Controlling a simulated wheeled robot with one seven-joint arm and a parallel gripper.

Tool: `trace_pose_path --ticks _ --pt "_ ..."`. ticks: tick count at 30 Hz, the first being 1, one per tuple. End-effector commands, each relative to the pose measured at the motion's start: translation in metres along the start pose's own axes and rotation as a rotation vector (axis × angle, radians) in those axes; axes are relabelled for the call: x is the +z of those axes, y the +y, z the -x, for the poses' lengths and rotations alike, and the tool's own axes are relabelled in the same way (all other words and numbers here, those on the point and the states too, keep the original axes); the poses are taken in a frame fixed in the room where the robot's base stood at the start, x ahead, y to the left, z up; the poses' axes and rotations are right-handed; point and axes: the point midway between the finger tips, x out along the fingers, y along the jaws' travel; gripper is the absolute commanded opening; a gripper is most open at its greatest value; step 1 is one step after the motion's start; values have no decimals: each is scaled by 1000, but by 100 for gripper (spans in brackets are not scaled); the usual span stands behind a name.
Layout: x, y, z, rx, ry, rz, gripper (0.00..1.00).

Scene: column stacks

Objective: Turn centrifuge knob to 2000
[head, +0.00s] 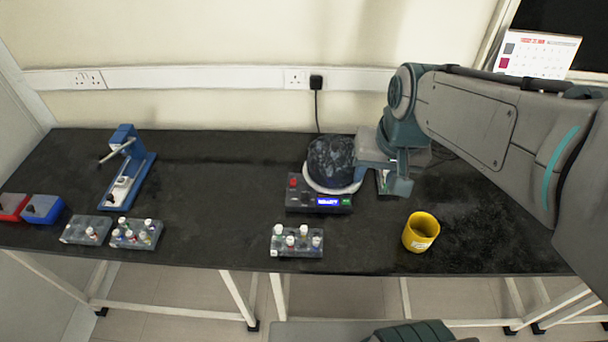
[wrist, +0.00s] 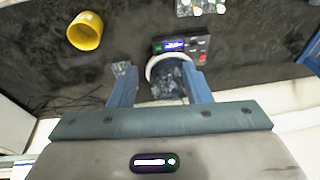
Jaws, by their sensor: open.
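The centrifuge (head: 331,160) has a dark mottled rounded lid and a white rim. Its dark control panel (head: 325,208) faces the table's front, with a lit blue display (head: 329,201). A small dark knob (head: 305,198) seems to sit left of the display; its setting is too small to read. My gripper (head: 382,170) is open and empty at the right side of the centrifuge. In the wrist view its two blue fingers (wrist: 156,68) are spread, with the centrifuge lid (wrist: 168,82) showing between them and the panel beyond. I cannot tell whether a finger touches the centrifuge.
A yellow cup (head: 421,232) stands front right. A vial rack (head: 297,241) stands in front of the centrifuge. More vial racks (head: 137,233), a blue stand (head: 128,168) and red and blue boxes (head: 40,209) are at left. The table between the blue stand and centrifuge is clear.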

Motion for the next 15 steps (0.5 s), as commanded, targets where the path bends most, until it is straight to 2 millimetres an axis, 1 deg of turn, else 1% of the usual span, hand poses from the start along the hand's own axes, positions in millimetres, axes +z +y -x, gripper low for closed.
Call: trace_pose_path --ticks 1,5,6,8,11,15 --pt "-15 -7 -11 -7 -28 -18 44" --pt "-49 -25 -37 -14 -82 -72 44" --pt "-59 -30 -46 -13 -98 -88 44" --pt "-72 -41 -62 -8 -120 -108 44" --pt "-93 -59 -90 7 -155 -140 44" --pt "-116 -85 -133 41 -194 -179 44"
